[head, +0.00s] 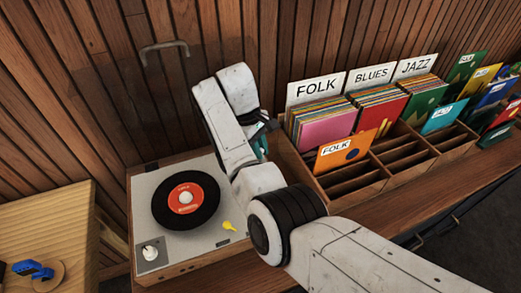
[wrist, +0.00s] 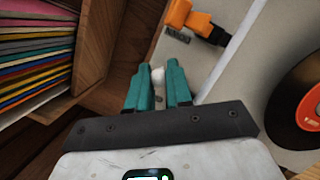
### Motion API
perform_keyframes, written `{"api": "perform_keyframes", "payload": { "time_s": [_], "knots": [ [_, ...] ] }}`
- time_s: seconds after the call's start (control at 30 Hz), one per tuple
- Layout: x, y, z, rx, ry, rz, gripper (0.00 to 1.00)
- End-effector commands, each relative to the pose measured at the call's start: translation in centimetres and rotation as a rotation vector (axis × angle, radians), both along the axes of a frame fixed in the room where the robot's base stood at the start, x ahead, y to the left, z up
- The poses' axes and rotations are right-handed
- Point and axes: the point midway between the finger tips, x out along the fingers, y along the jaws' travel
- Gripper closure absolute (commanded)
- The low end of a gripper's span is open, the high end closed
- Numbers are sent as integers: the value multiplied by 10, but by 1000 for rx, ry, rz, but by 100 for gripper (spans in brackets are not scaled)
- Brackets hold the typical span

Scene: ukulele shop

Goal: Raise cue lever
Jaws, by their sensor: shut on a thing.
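The turntable (head: 165,243) stands left of the middle in the head view, with a black record with a red label (head: 186,198) on it. In the wrist view, my gripper's teal fingers (wrist: 158,88) are closed around a small white rounded tip, apparently that of the cue lever (wrist: 158,74). The lever's stem is mostly hidden by the fingers. A white rod, apparently the tonearm (wrist: 231,52), runs just right of the fingers. An orange block (wrist: 196,24) sits ahead of them. In the head view, my gripper (head: 263,144) is mostly hidden behind my arm at the turntable's back right.
A wooden record crate (head: 425,156) with FOLK, BLUES and JAZZ cards stands close right of the turntable. The slatted wall (head: 100,110) is behind. A white knob (head: 150,253) and a yellow piece (head: 228,226) sit at the turntable's front.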

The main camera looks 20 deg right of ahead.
Motion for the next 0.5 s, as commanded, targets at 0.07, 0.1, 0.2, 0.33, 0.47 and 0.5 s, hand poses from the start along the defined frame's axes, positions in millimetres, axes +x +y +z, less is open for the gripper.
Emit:
{"api": "perform_keyframes", "payload": {
  "time_s": [0.07,0.1,0.2,0.33,0.47,0.5],
  "knots": [
    [4,2,-3,2,25,3,100],
    [5,2,-4,3,41,3,100],
    [7,2,-6,4,80,5,100],
    [9,2,-6,3,123,4,100],
    [9,2,-3,3,153,3,100],
    [9,1,-2,2,158,2,100]
  ]
}}
